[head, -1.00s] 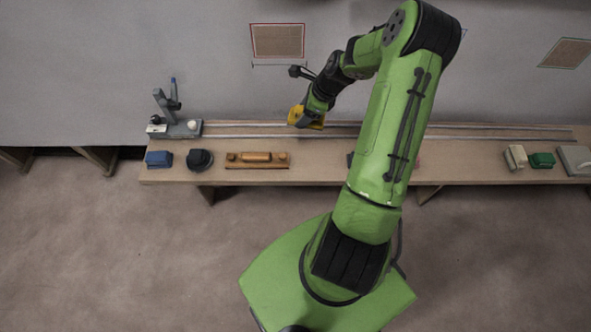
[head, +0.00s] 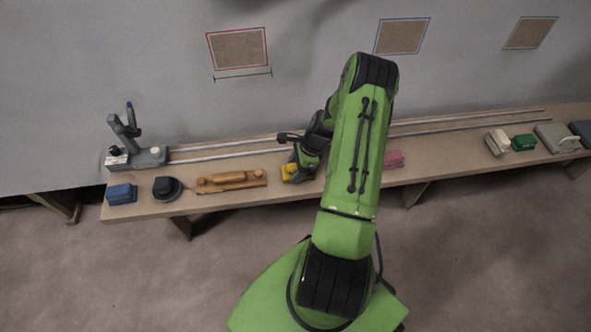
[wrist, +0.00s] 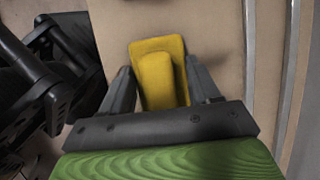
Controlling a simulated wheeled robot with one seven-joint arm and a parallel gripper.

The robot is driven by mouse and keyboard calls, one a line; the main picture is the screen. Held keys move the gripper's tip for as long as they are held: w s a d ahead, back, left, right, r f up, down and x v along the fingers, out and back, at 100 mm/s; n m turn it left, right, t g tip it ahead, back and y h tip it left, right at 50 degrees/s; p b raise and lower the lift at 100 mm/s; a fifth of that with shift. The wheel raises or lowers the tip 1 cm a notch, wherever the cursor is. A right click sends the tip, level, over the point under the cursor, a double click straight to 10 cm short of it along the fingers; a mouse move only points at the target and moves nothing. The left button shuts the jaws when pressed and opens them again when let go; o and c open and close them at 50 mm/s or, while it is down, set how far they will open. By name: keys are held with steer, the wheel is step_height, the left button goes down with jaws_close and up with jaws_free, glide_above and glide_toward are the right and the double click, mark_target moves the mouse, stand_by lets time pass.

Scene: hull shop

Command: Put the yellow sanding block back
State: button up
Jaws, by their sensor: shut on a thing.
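The yellow sanding block (wrist: 158,75) is between the two fingers of my gripper (wrist: 160,88) in the wrist view, with bare bench top around it. In the head view the yellow block (head: 290,171) shows at the end of my arm, low over the bench or on it, right of the brown wooden plane. My gripper (head: 298,172) is shut on the block. I cannot tell whether the block touches the bench.
The wooden bench (head: 240,203) holds a blue block (head: 121,194), a dark round tool (head: 167,188) and a brown plane (head: 231,182) on the left. A pink block (head: 394,159), a cream block (head: 498,143) and a green block (head: 523,142) are right. Metal rails (head: 225,152) run behind.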

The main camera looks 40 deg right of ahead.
steer(key=o, duration=1)
steer(key=p+v, duration=0.4)
steer(key=v, duration=0.8)
steer(key=w+a+r+n+h, duration=0.25)
steer(key=a+r+n, duration=0.55)
steer(key=r, duration=0.5)
steer(key=s+a+r+n+h, duration=0.1)
steer(key=s+a+r+n, duration=0.2)
steer(key=a+r+n, duration=0.45)
steer(key=s+a+r+n+t, duration=0.1)
steer(key=s+a+r+n, duration=0.1)
steer(key=s+a+n, duration=0.1)
steer(key=s+a+r+n+t, duration=0.1)
steer(key=s+a+r+n, duration=0.2)
steer(key=s+a, duration=0.1)
steer(key=s+a+r+n+t, duration=0.1)
steer(key=s+a+r+n, duration=0.2)
steer(key=s, duration=0.3)
steer(key=shift+a+r, duration=0.1)
steer(key=shift+a, duration=0.35)
